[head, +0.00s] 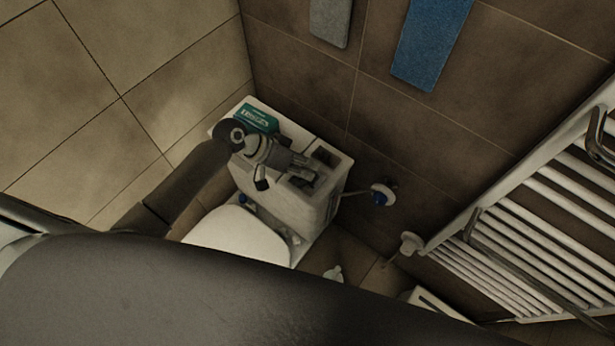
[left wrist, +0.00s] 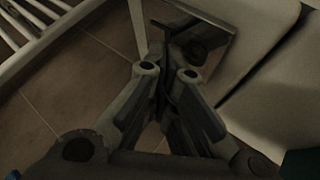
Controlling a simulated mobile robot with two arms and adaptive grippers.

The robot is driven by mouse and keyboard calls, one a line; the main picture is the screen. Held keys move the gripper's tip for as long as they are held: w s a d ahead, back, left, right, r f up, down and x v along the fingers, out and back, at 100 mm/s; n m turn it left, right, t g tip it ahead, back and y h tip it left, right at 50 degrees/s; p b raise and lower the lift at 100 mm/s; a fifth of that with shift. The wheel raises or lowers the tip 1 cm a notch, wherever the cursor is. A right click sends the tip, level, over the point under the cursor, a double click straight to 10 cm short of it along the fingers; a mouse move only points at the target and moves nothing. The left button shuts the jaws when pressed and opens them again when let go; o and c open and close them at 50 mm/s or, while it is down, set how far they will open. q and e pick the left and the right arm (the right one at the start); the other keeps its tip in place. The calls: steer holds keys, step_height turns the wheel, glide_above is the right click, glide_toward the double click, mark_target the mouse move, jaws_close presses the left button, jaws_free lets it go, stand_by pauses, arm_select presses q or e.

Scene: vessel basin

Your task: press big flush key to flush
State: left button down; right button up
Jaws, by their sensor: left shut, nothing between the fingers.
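The white toilet cistern (head: 280,200) stands against the brown tiled wall in the head view. A shiny flush plate (head: 325,156) is set in its top; it also shows in the left wrist view (left wrist: 226,32), with a dark round part on it. The big flush key cannot be made out clearly, as my fingers cover part of the plate. My left gripper (head: 308,178) is shut and empty, its fingertips over the plate; in the left wrist view (left wrist: 168,45) the tips overlap the plate's left part. Whether they touch it I cannot tell. My right gripper is not in view.
A teal box (head: 258,118) sits on the cistern beside my left wrist. The closed white toilet lid (head: 236,236) is in front. A white towel radiator (head: 545,235) stands at the right. A blue towel (head: 432,40) and a grey one (head: 330,20) hang above.

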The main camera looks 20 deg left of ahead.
arm_select(q)
steer(key=shift+f, duration=0.35)
stand_by(0.3)
steer(key=shift+r+p, duration=0.75)
steer(key=shift+r, duration=0.25)
step_height(320, 180, up, 5)
steer(key=p, duration=0.4)
steer(key=shift+r+p, duration=0.1)
steer(key=shift+p, duration=0.25)
steer(key=shift+s, duration=0.1)
stand_by(0.3)
